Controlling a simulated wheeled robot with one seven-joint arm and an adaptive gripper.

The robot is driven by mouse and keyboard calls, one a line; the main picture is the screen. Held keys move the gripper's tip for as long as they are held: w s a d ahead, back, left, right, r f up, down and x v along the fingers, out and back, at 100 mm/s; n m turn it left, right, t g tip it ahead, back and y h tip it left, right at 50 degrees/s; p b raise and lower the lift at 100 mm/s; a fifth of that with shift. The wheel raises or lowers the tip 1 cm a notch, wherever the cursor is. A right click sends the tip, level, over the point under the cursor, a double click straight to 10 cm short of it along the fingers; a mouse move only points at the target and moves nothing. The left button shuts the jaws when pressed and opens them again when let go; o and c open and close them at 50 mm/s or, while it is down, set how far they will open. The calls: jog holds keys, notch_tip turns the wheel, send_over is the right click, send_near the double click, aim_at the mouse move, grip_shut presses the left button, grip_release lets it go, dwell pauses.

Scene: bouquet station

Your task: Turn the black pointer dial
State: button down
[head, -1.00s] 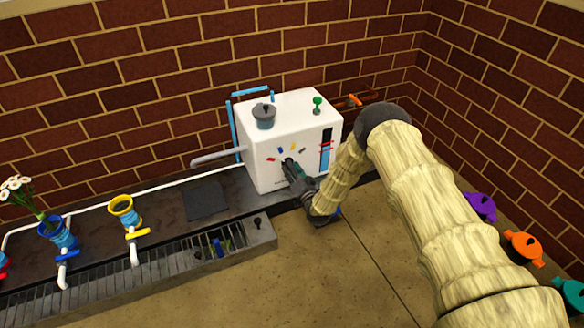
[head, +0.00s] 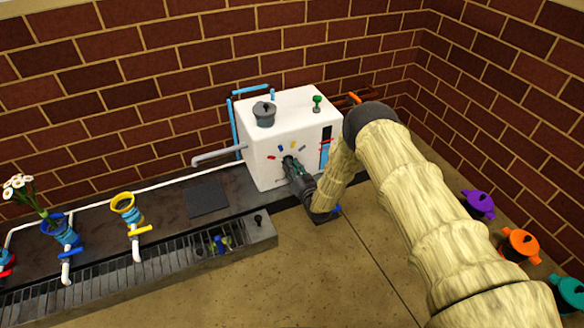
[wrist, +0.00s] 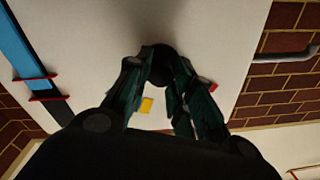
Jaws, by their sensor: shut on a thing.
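The white box (head: 262,160) stands by the brick wall, with small coloured marks (head: 293,147) in an arc on its front. The black dial (head: 287,160) is on that front below the marks, mostly hidden by my gripper (head: 291,165). In the wrist view the dial (wrist: 161,62) is a dark round shape between the fingertips of my gripper (wrist: 160,72), which is shut on it. A yellow mark (wrist: 147,105) and a red mark (wrist: 213,87) show near the fingers. I cannot tell which mark the pointer faces.
A grey lidded pot (head: 264,114) and a green knob (head: 317,103) sit on top of the box. A blue gauge (head: 325,150) is on its front right. A grey pipe (head: 218,156) leaves its left side. A grated trough (head: 180,251) lies in front at left.

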jog(key=c, duration=1.2)
grip_release()
jog(key=v, duration=1.2)
jog(key=shift+d, duration=0.15)
